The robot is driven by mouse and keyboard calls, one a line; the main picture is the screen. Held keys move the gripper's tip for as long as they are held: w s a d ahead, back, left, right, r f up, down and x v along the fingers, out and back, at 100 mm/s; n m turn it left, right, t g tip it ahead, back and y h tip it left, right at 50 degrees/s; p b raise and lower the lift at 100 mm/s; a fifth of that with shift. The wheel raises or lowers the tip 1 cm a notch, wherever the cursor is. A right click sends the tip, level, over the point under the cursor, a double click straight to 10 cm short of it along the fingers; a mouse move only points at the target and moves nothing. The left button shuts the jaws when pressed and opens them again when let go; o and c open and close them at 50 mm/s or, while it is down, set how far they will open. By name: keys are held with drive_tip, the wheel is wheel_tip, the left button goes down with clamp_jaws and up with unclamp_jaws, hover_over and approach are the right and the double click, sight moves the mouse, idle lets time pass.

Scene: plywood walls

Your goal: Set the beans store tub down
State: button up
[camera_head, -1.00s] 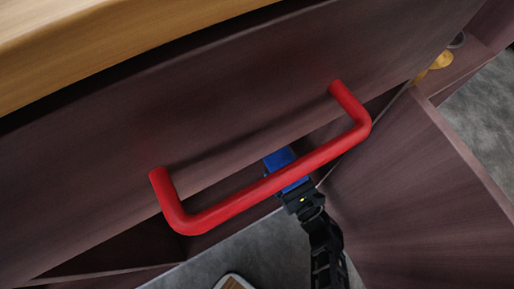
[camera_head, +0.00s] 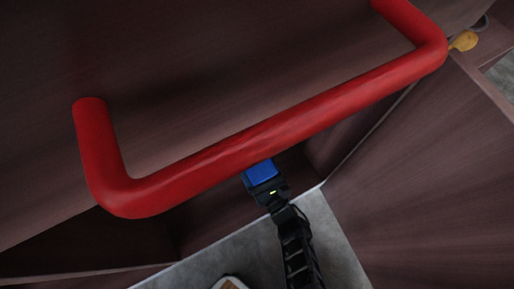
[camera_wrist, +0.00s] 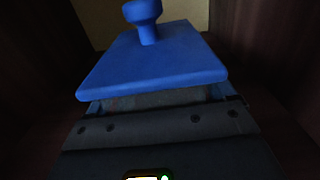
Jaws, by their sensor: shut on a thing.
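The tub shows in the wrist view as a blue square lid (camera_wrist: 155,62) with a round blue knob on top, and a greyish body just below it. In the head view a small patch of blue tub (camera_head: 261,172) shows below a red bar handle, which partly hides it. My gripper (camera_head: 268,189) is at the near side of the tub, inside a dark brown wooden compartment. It is shut on the tub, and its dark body (camera_wrist: 160,128) fills the lower wrist view. The tub's underside is hidden, so I cannot tell whether it touches a surface.
The large red handle (camera_head: 250,140) on a dark brown front (camera_head: 220,60) crosses close above my arm. A brown panel (camera_head: 430,190) stands at the right. Grey floor (camera_head: 325,235) shows below. A yellow object (camera_head: 464,41) sits at the far upper right.

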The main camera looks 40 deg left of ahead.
drive_tip(key=o, duration=1.4)
drive_tip(key=shift+c, duration=0.2)
drive_tip(key=shift+d, duration=0.1)
drive_tip(key=p+v, duration=0.3)
drive_tip(key=v, duration=0.9)
